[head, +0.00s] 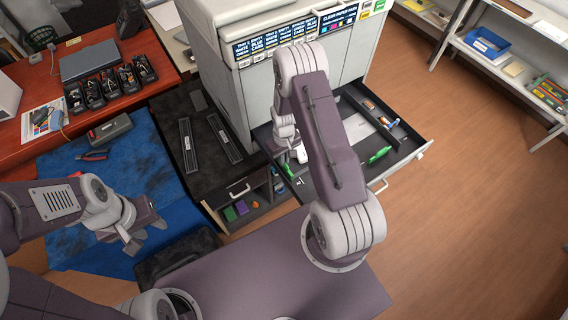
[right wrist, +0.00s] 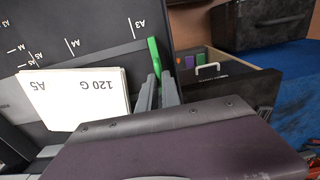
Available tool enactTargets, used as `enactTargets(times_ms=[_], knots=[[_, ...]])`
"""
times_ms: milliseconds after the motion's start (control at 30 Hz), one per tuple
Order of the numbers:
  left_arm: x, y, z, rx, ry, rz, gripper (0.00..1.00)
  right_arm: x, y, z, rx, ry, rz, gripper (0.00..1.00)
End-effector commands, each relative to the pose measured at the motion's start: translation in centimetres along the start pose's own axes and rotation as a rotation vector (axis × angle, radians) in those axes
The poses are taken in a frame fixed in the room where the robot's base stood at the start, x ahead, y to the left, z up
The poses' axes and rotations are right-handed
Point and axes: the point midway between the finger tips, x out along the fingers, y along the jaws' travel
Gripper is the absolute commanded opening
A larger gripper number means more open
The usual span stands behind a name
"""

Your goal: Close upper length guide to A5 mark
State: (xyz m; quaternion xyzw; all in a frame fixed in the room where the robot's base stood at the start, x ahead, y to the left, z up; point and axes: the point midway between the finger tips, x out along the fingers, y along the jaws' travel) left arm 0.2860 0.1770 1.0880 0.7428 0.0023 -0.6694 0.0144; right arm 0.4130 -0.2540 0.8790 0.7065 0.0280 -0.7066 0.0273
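The open paper drawer (head: 400,150) juts from the printer (head: 240,80). A green guide (head: 378,155) is at the drawer's right part. Another green piece (head: 286,169) is at its left, beside my mostly hidden right gripper (head: 298,154). In the right wrist view, a green guide (right wrist: 154,57) stands near the A3 mark (right wrist: 137,29), its lower end between my right gripper's close-set fingers (right wrist: 159,92); whether they grip it is unclear. A white paper stack (right wrist: 75,98) reading "120 G" and "A5" lies left of it. My left gripper (head: 145,236) is open and empty.
A dark cabinet (head: 205,165) stands left of the drawer, with an open lower compartment holding coloured boxes (head: 235,210). A blue mat (head: 75,160) and a red desk (head: 40,90) are further left. Shelves (head: 490,60) stand at right beyond clear floor (head: 470,200).

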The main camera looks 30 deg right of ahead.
Motion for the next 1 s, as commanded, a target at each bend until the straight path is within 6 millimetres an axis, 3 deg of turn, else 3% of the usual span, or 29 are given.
enactTargets(times_ms=[167,1000], knots=[[0.1,0.0,0.0,0.000,0.000,0.000,0.36,0.0,0.3,-0.1,0.002,0.001,0.000,0.00],[0.9,0.0,0.1,0.000,0.000,0.000,0.36,0.0,6.3,-0.2,0.001,0.005,0.002,0.00]])
